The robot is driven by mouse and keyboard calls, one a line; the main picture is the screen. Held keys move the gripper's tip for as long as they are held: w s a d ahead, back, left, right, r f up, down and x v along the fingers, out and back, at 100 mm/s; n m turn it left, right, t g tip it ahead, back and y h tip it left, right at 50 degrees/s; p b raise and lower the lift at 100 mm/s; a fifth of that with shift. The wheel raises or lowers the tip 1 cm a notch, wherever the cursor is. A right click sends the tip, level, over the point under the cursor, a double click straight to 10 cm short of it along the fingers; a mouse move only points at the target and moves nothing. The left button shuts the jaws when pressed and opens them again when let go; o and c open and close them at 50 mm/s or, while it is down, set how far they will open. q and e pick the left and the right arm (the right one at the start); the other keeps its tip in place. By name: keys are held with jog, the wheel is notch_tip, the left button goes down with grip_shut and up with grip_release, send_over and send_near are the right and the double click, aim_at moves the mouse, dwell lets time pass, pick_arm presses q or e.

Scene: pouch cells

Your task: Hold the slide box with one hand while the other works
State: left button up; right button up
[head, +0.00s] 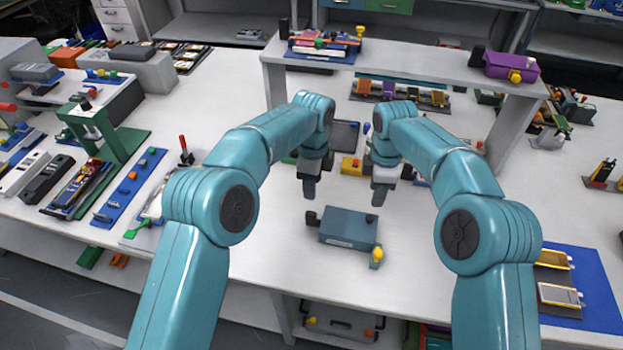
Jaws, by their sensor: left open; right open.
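A blue-grey box (348,228), which looks like the slide box, lies on the white table in front of me. It has a black knob on its left end and a yellow knob at its right front corner. My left gripper (309,190) points down above and behind the box's left end. My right gripper (379,191) points down above and behind its right end. Both grippers are open and appear apart from the box, with nothing seen between their fingers.
A white raised shelf (420,66) stands behind, bearing a purple box (510,67). A yellow block (351,165) sits between my grippers, further back. A green stand (112,140) and tools crowd the left. The table around the box is clear.

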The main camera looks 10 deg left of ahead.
aim_at(312, 213)
pick_arm(q)
jog(key=f, duration=1.4)
jog(key=shift+s+a+f, duration=0.1)
jog(key=shift+s+a, duration=0.05)
jog(key=shift+s, duration=0.05)
jog(key=shift+w+f, duration=0.15)
jog(key=shift+f, duration=0.3)
jog(key=shift+r, duration=0.1)
jog(key=shift+c, duration=0.3)
grip_shut()
